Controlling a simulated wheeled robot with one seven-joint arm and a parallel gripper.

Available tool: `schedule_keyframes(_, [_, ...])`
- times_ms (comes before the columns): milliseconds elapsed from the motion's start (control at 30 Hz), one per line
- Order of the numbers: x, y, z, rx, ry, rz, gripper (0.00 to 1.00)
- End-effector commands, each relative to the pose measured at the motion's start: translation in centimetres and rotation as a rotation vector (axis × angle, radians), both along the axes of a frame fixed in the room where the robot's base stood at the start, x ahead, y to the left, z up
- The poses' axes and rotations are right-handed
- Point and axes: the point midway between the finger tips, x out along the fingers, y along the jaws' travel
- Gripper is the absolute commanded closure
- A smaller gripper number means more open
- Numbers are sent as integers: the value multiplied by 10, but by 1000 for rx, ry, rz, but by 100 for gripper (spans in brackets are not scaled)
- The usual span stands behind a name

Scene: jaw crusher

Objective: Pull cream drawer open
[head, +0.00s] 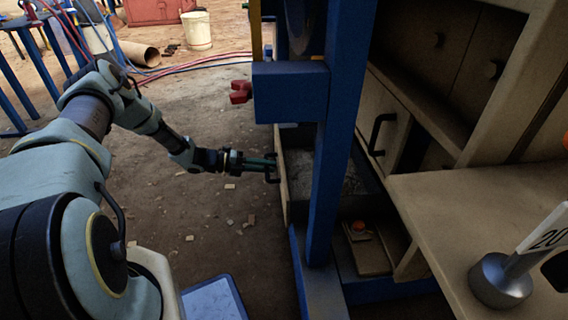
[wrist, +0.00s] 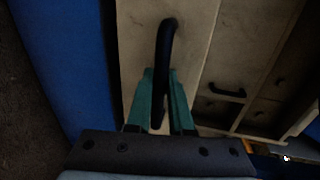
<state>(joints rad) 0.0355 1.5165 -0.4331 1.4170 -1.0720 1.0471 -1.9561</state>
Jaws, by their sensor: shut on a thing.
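The cream drawer (head: 281,188) stands out to the left from the cabinet, past the blue post. Its thin front panel shows nearly edge-on in the head view, and its grey inside (head: 298,163) is partly visible. The blue post hides part of it. In the wrist view the cream front (wrist: 200,30) fills the upper middle. My gripper (head: 268,166) is at the drawer's front, with its teal fingers on either side of the black bar handle (wrist: 166,45). The fingers (wrist: 160,80) are shut on the handle.
A blue post (head: 333,130) with a red knob (head: 240,91) rises in front of the cabinet. Another black handle (head: 377,134) is on a cabinet panel to the right. A cream worktop (head: 440,200) lies at right. The dirt floor left of the drawer has small chips but is mostly clear.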

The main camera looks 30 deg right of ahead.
Motion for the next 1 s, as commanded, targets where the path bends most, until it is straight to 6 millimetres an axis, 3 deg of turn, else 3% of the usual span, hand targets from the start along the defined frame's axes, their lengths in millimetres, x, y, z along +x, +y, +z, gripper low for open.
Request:
schedule_keyframes(200, [5, 12, 0, 1, 0, 0, 100])
schedule_keyframes(533, [5, 13, 0, 1, -1, -1, 100])
schedule_keyframes(567, [5, 13, 0, 1, -1, 0, 78])
schedule_keyframes(800, [5, 12, 0, 1, -1, 0, 51])
schedule_keyframes(1000, [5, 12, 0, 0, -1, 0, 50])
